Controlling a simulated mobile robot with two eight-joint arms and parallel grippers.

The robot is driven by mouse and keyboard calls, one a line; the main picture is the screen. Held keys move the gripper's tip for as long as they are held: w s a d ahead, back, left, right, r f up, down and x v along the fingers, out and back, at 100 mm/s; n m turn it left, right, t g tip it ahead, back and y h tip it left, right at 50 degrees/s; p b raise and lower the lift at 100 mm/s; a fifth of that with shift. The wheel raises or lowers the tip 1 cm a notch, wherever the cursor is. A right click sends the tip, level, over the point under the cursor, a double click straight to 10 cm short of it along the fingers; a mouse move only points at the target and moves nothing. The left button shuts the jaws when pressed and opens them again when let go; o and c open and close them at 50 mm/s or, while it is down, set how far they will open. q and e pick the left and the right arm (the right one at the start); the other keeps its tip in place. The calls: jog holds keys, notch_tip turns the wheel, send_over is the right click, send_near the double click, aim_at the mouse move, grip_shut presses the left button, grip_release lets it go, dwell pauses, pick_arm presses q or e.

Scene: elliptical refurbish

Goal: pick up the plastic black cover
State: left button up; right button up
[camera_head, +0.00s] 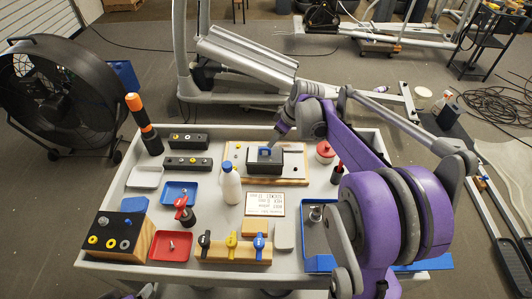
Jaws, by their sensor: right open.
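The plastic black cover (264,168) sits on a wooden board with a pale plate (293,176) at the back middle of the grey cart top. A small blue part shows at its top. My right arm reaches in from the right, and my right gripper (281,130) is just above and behind the cover, pointing down. It is open, with nothing seen between its fingers. Whether a finger touches the cover is hard to tell.
A white bottle (230,186) stands left of the board, and a red-lidded jar (325,153) stands to its right. An orange-tipped tool (143,122) stands upright at the left.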

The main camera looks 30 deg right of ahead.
aim_at(271, 153)
jog(key=x, duration=0.2)
jog(key=shift+w+f, duration=0.15)
jog(key=shift+f, duration=0.15)
jog(key=x, duration=0.3)
jog(key=d+x, duration=0.1)
jog(key=x, duration=0.1)
jog(key=shift+w+a+f, duration=0.1)
jog(key=shift+a+f, duration=0.05)
jog(key=shift+f, duration=0.25)
grip_shut()
jog(key=shift+r, duration=0.1)
dwell(0.7)
